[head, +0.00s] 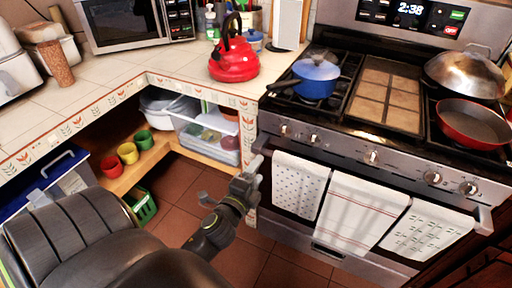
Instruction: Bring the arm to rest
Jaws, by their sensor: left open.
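My left arm comes in from the lower left across the picture. Its gripper (232,179) is open, with its fingers spread apart and nothing visible between them. It hangs in front of the corner where the tiled counter meets the stove, above the brown tile floor. My right gripper does not show.
The stove (350,150) carries a blue pot (316,76), a red pan (472,122) and a domed lid (465,72). Towels (350,213) hang on its oven handle. A red kettle (233,62) stands on the counter. Open shelves below hold cups (127,153) and containers (215,138).

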